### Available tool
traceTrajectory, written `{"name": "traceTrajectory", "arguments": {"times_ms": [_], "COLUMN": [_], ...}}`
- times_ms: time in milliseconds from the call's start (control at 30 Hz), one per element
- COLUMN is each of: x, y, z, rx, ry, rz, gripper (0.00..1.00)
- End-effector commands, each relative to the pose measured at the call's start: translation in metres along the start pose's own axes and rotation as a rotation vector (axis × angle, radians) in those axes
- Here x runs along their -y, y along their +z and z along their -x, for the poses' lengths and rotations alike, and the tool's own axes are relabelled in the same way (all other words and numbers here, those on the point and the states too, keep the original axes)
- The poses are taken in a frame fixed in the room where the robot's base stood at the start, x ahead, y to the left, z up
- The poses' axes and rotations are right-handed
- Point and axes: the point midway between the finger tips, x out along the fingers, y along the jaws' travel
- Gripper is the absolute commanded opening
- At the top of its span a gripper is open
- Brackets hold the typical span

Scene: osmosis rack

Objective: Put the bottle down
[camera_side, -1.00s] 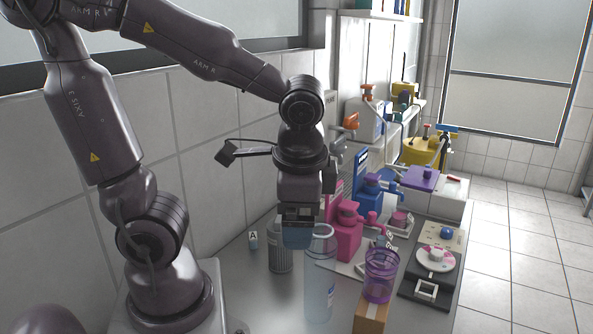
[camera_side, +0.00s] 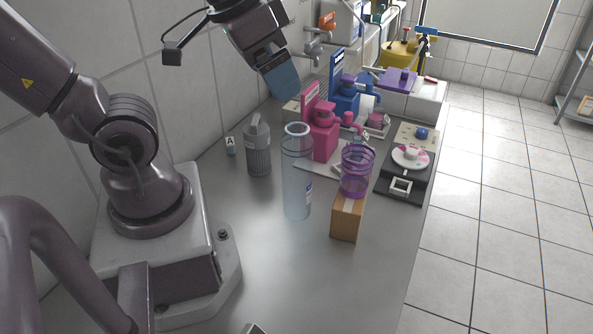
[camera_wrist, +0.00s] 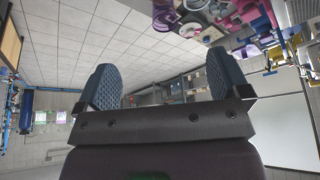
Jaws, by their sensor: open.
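A tall, clear, bluish bottle (camera_side: 297,185) with a white rim stands upright on the grey metal bench (camera_side: 235,270). A small label shows low on its side. My gripper (camera_side: 284,86) is above and behind it in the side view, tilted and apart from it. In the wrist view the two blue textured fingers (camera_wrist: 161,88) are spread wide with nothing between them. The bottle does not show in the wrist view.
A grey ribbed container (camera_side: 259,158) stands left of the bottle. A purple clear cup (camera_side: 357,172) sits on a cardboard box (camera_side: 346,217) to its right. A pink device (camera_side: 321,135) and a black scale-like unit (camera_side: 402,185) stand behind.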

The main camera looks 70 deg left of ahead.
Motion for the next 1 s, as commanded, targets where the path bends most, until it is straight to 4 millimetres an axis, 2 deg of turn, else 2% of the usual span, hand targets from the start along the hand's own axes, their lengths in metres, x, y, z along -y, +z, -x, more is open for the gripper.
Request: {"name": "traceTrajectory", "arguments": {"times_ms": [67,133,300,400,500,600,767,1000], "x": [0.013,0.027,0.062,0.073,0.076,0.074,0.072,0.068], "y": [-0.008,-0.016,-0.033,-0.039,-0.045,-0.048,-0.044,-0.027], "z": [-0.012,-0.024,-0.048,-0.056,-0.055,-0.051,-0.055,-0.093], "rx": [0.075,0.154,0.327,0.381,0.398,0.399,0.404,0.408], "ry": [-0.013,-0.027,-0.106,-0.166,-0.212,-0.239,-0.266,-0.271], "rz": [0.093,0.278,0.914,1.231,1.458,1.605,1.701,1.705], "gripper": [0.94,0.94,0.94,0.94,0.94,0.94,0.94,0.94]}}
